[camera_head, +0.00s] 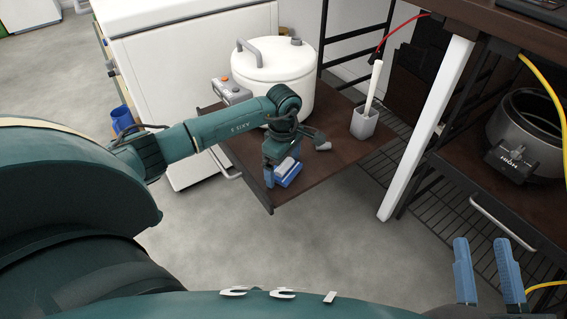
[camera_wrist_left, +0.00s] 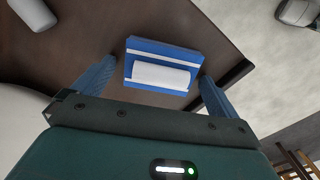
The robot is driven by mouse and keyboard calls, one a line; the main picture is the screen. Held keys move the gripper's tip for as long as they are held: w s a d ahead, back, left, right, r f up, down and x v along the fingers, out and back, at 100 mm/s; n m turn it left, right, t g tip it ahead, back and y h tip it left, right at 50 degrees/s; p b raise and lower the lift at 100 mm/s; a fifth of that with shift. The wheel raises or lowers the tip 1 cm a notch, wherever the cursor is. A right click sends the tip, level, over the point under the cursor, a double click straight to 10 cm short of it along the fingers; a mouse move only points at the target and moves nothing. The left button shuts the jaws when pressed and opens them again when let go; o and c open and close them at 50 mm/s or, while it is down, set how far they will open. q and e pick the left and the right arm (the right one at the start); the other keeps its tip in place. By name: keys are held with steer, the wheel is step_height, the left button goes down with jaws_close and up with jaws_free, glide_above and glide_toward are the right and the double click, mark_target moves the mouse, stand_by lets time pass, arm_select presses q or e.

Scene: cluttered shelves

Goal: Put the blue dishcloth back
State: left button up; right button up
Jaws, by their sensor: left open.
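The blue dishcloth (camera_wrist_left: 163,65), folded, with white stripes and a white band or roll across it, lies on the brown shelf board (camera_wrist_left: 85,25). In the head view the dishcloth (camera_head: 290,176) is partly hidden by my left gripper (camera_head: 280,176), near the board's front edge. My left gripper is open just above it. In the wrist view the two blue fingers of the left gripper (camera_wrist_left: 157,72) stand on either side of the cloth, with small gaps visible. My right gripper (camera_head: 487,262) is open and empty at the bottom right of the head view, over the floor.
On the board (camera_head: 330,170) stand a white lidded pot (camera_head: 272,80), a grey cup (camera_head: 364,122) with a white stick and a grey box with buttons (camera_head: 231,91). A white post (camera_head: 428,130) stands to the right. A dark shelf with a ring-shaped device (camera_head: 530,115) is further right.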

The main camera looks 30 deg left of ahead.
mark_target(283, 164)
arm_select(q)
steer(key=shift+r, duration=0.2)
step_height(283, 164, up, 12)
steer(key=p, duration=0.4)
steer(key=shift+p, duration=0.4)
arm_select(e)
steer(key=shift+s+d+f+h, duration=0.1)
steer(key=shift+d+f+h, duration=0.25)
steer(key=shift+h, duration=0.35)
steer(key=shift+a+r, duration=0.1)
steer(key=shift+a, duration=0.05)
